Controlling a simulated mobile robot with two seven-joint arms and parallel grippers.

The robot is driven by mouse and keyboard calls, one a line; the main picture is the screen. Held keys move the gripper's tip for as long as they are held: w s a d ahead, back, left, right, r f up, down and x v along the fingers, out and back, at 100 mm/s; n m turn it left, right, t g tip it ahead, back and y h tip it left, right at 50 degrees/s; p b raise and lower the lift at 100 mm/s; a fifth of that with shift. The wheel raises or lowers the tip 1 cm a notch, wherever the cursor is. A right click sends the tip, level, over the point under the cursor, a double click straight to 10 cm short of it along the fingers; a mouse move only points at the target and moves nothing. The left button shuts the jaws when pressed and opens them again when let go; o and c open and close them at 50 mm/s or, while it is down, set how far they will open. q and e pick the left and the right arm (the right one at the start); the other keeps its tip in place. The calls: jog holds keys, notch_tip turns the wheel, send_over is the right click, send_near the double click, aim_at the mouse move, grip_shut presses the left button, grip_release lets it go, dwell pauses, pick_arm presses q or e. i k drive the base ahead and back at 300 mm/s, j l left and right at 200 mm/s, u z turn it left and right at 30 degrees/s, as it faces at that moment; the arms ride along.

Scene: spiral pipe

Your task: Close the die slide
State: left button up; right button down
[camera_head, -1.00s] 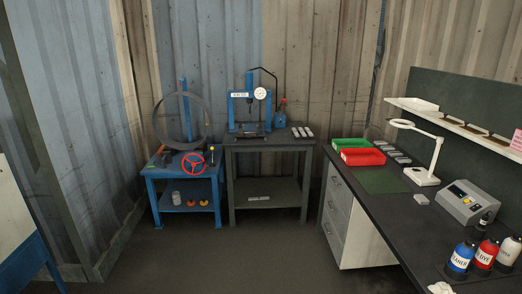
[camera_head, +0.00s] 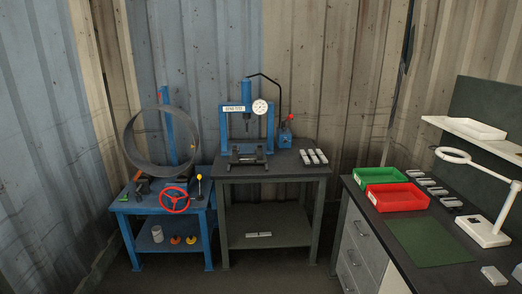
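A blue machine stand (camera_head: 150,203) is at the left. It carries a large grey pipe ring (camera_head: 128,137), a blue upright post (camera_head: 168,125), a red handwheel (camera_head: 174,200) and a lever with a yellow knob (camera_head: 199,178). Dark and orange parts sit under the ring. I cannot make out the die slide or whether it is open or closed at this distance. Neither of my grippers is in view.
A dark table (camera_head: 222,168) with a blue press (camera_head: 247,125) stands beside the stand. A workbench (camera_head: 393,228) with green (camera_head: 377,175) and red (camera_head: 398,198) trays and a lamp (camera_head: 487,231) is at the right. Floor between them is clear.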

aim_at(259, 158)
jog(key=i, duration=1.65)
